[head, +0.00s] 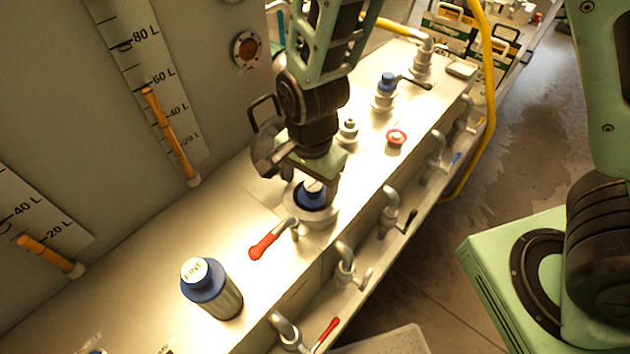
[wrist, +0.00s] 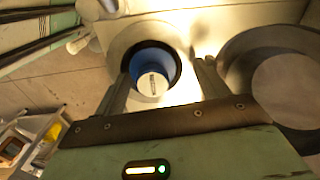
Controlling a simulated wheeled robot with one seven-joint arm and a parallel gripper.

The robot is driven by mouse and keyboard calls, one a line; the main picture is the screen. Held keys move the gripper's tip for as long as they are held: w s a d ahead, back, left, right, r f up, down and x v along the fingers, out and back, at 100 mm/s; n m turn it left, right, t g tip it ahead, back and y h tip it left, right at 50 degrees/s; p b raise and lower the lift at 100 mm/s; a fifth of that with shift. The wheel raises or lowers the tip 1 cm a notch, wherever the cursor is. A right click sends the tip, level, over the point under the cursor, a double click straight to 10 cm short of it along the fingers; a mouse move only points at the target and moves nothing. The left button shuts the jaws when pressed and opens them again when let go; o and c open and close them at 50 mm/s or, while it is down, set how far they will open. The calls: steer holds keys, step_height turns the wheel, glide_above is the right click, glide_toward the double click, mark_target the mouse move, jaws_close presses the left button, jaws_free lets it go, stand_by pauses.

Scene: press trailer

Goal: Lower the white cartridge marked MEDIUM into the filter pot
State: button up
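The filter pot (head: 325,217) is a pale round housing on the bench, its mouth open upward. A cartridge with a white cap and blue collar (head: 311,197) sits in the mouth, its lower body hidden. In the wrist view the white cap (wrist: 152,84) carries a dark marking too small to read, and the blue collar lies inside the pot's dark ring. My gripper (head: 318,182) is right above the pot, pointing down. In the wrist view its fingers (wrist: 165,85) stand wide apart either side of the cap, with gaps visible; it looks open.
A cartridge marked FINE (head: 208,287) stands on the bench at front left. A red-handled lever (head: 264,245) lies beside the pot. A round dark lid with a handle (head: 266,150) stands close behind my gripper. Valves and taps (head: 391,207) line the right edge.

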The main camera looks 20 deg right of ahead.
steer(key=f, duration=0.1)
steer(key=s+f, duration=0.1)
steer(key=f, duration=0.1)
steer(key=shift+s+d, duration=0.3)
steer(key=shift+s, duration=0.05)
steer(key=shift+w+r, duration=0.15)
steer(key=shift+r, duration=0.35)
step_height(320, 180, up, 19)
steer(key=shift+w+r, duration=0.2)
steer(key=shift+w, duration=0.2)
steer(key=s+d+f+n+b, duration=0.1)
steer(key=s+d+f+n, duration=0.1)
steer(key=s+n, duration=0.4)
steer(key=s+d+f+n+b, duration=0.1)
steer(key=s+d+f+n, duration=0.1)
steer(key=s+n, duration=0.4)
steer(key=f+n, duration=0.1)
steer(key=n, duration=0.4)
steer(key=shift+f+n, duration=0.2)
steer(key=shift+n, duration=0.1)
